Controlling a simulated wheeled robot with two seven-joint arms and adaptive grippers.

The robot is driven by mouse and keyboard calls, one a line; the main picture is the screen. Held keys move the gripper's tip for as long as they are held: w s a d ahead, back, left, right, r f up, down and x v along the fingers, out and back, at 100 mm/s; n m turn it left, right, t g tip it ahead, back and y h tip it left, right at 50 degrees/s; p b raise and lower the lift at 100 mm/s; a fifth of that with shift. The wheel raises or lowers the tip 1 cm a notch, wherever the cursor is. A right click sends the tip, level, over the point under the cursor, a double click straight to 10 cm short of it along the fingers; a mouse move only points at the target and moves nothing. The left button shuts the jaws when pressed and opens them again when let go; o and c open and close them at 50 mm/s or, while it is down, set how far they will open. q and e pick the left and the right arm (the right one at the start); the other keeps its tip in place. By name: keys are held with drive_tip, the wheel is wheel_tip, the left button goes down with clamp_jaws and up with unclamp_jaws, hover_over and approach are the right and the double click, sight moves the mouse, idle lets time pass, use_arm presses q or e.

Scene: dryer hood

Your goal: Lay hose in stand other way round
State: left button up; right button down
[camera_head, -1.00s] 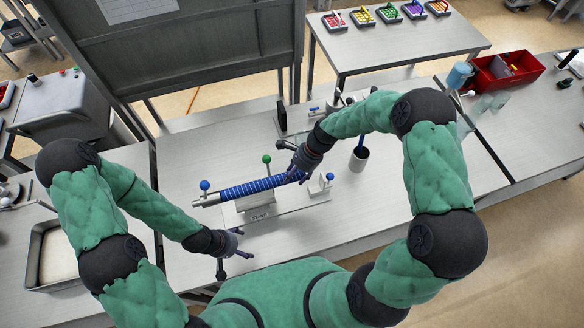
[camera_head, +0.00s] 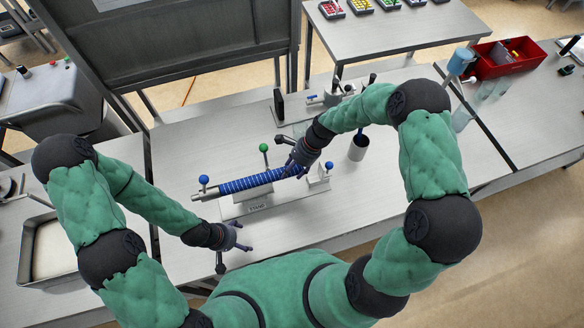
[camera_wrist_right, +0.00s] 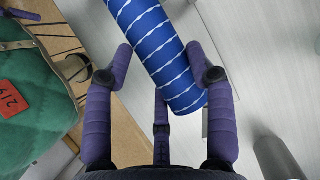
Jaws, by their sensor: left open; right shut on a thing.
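The blue hose (camera_head: 245,183) with white bands and a grey left end lies along the metal stand (camera_head: 262,206), which carries a "STAND" label. I cannot tell whether the hose rests fully in it. My right gripper (camera_head: 290,170) is shut on the hose's right end; in the right wrist view that blue end (camera_wrist_right: 180,95) sits between the purple fingers. My left gripper (camera_head: 240,238) is open and empty, in front of the stand and clear of the hose. A blue-ball post (camera_head: 204,181) stands at the hose's left end, a green-ball post (camera_head: 264,149) behind it, and another blue ball (camera_head: 328,167) at the right.
A dark cup (camera_head: 358,149) with a blue-handled item stands right of the stand. A metal fixture (camera_head: 330,96) stands behind. A red bin (camera_head: 505,65) is at the far right, a tray (camera_head: 24,250) at the far left. The table left of the stand is clear.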

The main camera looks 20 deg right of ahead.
use_arm(q)
drive_tip(key=shift+f+b, duration=1.4)
drive_tip(key=shift+f, duration=0.2)
use_arm(e)
drive_tip(key=shift+f, duration=2.35)
use_arm(q)
drive_tip(key=shift+f+b, duration=0.3)
use_arm(e)
drive_tip(key=shift+f, duration=0.4)
drive_tip(key=c, duration=0.8)
unclamp_jaws()
drive_tip(key=shift+c, duration=0.2)
drive_tip(key=shift+o, duration=0.8)
drive_tip(key=o, duration=0.6)
drive_tip(key=v, duration=1.2)
